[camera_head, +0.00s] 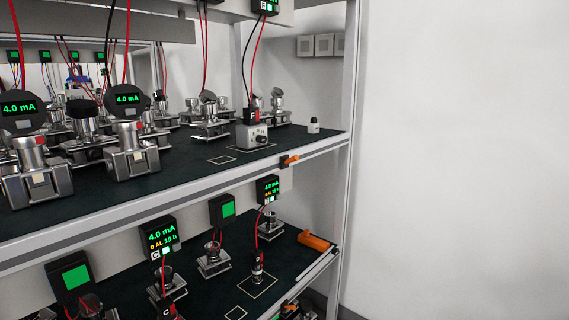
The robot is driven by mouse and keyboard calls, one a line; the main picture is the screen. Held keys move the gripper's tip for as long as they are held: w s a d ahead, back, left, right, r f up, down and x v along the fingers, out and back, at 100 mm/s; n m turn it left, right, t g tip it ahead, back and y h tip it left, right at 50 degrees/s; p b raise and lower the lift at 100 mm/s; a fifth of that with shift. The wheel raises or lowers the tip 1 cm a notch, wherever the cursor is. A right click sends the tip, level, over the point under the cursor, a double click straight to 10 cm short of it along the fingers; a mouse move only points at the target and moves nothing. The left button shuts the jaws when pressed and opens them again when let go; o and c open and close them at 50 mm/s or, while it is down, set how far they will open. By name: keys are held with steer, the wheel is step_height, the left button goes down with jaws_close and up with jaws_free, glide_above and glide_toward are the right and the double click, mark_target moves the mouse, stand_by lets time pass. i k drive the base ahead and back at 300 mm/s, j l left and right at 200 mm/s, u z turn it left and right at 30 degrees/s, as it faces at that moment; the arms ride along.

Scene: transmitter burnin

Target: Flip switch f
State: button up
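A black tag lettered F (252,115) is at the upper shelf, right of the middle of the picture. It stands at a small grey box (246,136) with a round knob or dial on its front right. A black and a red wire run down to this spot from a display (266,6) cut off by the top edge. The letter on that display is too small to read surely. I cannot tell which part is the switch or its position. My gripper is not in view.
The upper shelf (190,160) carries several metal transmitters, two reading 4.0 mA. The lower shelf has more transmitters, a C display (160,237) and green-screened boxes. Orange clips (289,160) sit at the shelf edges. A rack post (347,100) stands right; white wall lies beyond.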

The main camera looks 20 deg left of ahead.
mark_target(296, 158)
steer(key=u, duration=0.45)
steer(key=i+u, duration=0.15)
steer(key=u, duration=0.25)
steer(key=l+u, duration=0.1)
steer(key=u, duration=0.35)
steer(key=i+l+u, duration=0.1)
steer(key=u, duration=0.75)
steer(key=l+u, duration=0.15)
steer(key=u, duration=0.3)
steer(key=i+l+u, duration=0.2)
steer(key=l, duration=0.15)
steer(key=l+u, duration=0.15)
steer(key=l, duration=0.25)
steer(key=l+z, duration=0.35)
steer(key=l, duration=0.3)
steer(key=l+z, duration=0.3)
steer(key=l, duration=0.35)
